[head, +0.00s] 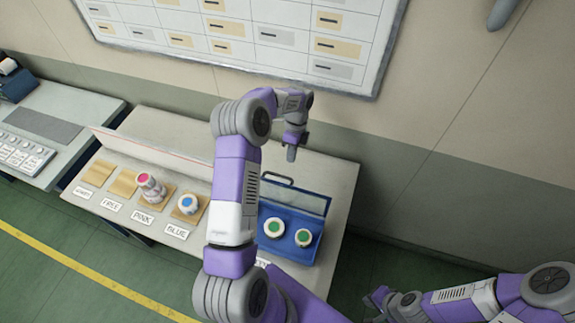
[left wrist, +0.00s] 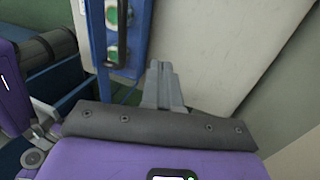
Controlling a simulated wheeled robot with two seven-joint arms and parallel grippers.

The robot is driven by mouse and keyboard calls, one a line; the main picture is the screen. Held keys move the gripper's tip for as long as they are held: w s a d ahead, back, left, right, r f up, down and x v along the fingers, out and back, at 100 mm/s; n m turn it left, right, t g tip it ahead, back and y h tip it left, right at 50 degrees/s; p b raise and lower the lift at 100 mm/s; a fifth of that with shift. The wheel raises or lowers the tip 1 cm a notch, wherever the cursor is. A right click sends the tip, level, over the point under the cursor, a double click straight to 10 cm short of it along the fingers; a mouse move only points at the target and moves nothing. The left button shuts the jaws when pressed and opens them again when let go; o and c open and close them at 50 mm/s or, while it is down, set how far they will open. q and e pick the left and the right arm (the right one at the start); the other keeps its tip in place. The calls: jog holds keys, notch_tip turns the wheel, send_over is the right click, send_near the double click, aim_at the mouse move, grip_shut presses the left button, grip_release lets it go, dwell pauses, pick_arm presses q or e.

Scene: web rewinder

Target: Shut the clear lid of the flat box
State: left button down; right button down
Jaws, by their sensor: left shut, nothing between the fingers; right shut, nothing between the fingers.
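The flat blue box (head: 268,244) stands on the table with two green-centred rolls (head: 274,228) inside. Its clear lid (head: 298,196) stands raised along the back edge, with a dark handle (head: 278,177) at its upper edge. The box also shows at the top left of the left wrist view (left wrist: 142,30). My left gripper (head: 291,153) is shut and empty, pointing down above and behind the raised lid; it also shows in the left wrist view (left wrist: 161,68). My right gripper (head: 377,297) is shut and empty, low and right of the table. My left arm hides the box's left part.
A pink-centred roll stack (head: 150,188) and a blue-centred roll (head: 188,203) stand on tan pads left of the box. A long upright panel (head: 150,152) runs behind the pads. The wall with a chart board (head: 240,52) stands behind the table.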

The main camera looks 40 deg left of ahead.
pick_arm(q)
jog(key=s, duration=0.1)
jog(key=s+f, duration=0.1)
jog(key=s+d+p, duration=0.1)
jog(key=s, duration=0.1)
jog(key=shift+d+f, duration=0.1)
jog(key=shift+f, duration=0.25)
